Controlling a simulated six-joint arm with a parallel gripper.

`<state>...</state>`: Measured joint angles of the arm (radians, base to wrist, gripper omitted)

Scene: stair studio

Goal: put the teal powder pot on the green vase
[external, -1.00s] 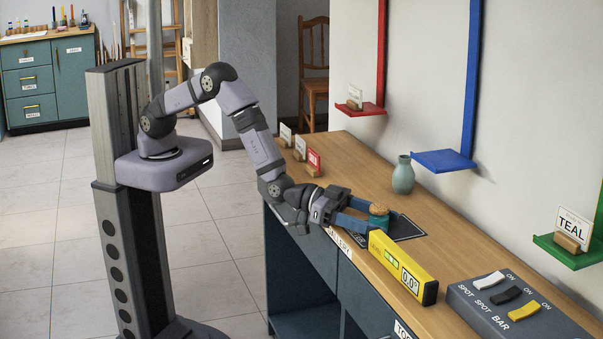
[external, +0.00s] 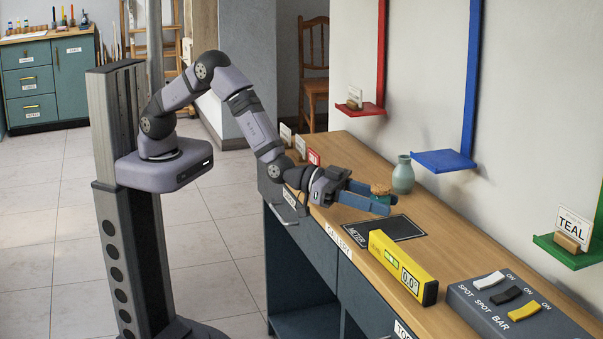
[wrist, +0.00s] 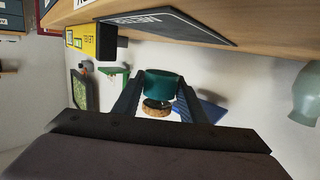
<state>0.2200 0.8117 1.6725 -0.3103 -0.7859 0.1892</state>
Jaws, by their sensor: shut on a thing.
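The teal powder pot (wrist: 163,84) with its cork lid (wrist: 156,108) is between the fingers of my gripper (wrist: 158,98) in the wrist view. In the external view my gripper (external: 374,197) is shut on the pot, whose cork top (external: 381,189) shows above the blue fingers. The pot is held above the bench, and most of its body is hidden there by the near finger. The green vase (external: 403,176) stands upright on the bench just behind and to the right of the gripper. Part of it also shows at the right edge of the wrist view (wrist: 306,95).
A yellow level (external: 402,266) and a grey switch box (external: 518,305) stand toward the front right. Red (external: 362,109), blue (external: 443,161) and green (external: 570,251) shelves jut from the wall.

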